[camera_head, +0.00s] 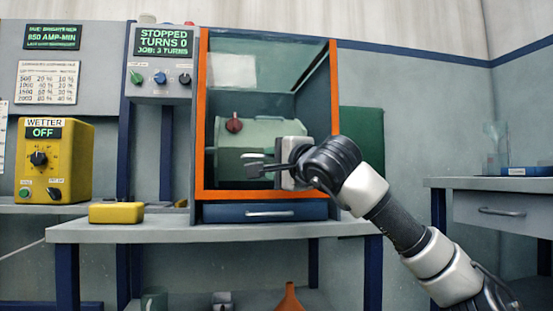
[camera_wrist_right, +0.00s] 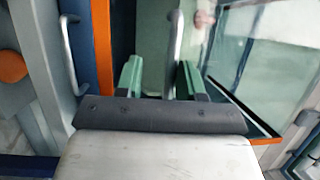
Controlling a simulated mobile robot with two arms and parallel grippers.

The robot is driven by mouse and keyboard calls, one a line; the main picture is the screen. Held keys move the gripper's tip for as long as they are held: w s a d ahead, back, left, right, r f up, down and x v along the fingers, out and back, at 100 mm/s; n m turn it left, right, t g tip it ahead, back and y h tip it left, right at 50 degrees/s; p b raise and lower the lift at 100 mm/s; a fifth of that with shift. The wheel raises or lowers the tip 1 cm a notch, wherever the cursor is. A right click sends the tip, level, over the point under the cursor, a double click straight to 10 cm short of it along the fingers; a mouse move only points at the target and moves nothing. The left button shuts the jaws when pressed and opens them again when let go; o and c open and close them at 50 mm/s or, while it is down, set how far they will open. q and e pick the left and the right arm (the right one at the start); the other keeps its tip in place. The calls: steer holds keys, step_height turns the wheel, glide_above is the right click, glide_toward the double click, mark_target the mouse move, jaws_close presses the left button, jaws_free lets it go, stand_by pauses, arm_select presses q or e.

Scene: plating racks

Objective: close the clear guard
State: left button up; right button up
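The clear guard is an orange-framed enclosure front (camera_head: 204,100) around a pale green barrel (camera_head: 235,140) with a red knob. I cannot tell how far the guard stands from closed. In the right wrist view its orange frame edge (camera_wrist_right: 102,40) and clear pane (camera_wrist_right: 245,50) show. My right gripper (camera_head: 257,165) is in front of the lower part of the guard, fingers pointing left. In the wrist view its green fingers (camera_wrist_right: 160,80) are apart, with a metal bar handle (camera_wrist_right: 176,40) near and partly between them. Contact is unclear. My left gripper is not in view.
A drawer (camera_head: 225,213) with a metal handle is below the enclosure. The control panel (camera_head: 163,42) reads STOPPED, TURNS 0. A yellow WETTER box (camera_head: 75,160) and a yellow block (camera_head: 116,212) stand left. Another bench (camera_head: 500,195) is at right.

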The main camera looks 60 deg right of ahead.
steer(key=shift+w+d, duration=0.1)
steer(key=shift+d, duration=0.05)
steer(key=v, duration=1)
steer(key=shift+s+a, duration=0.2)
steer(key=shift+s, duration=0.15)
stand_by(0.3)
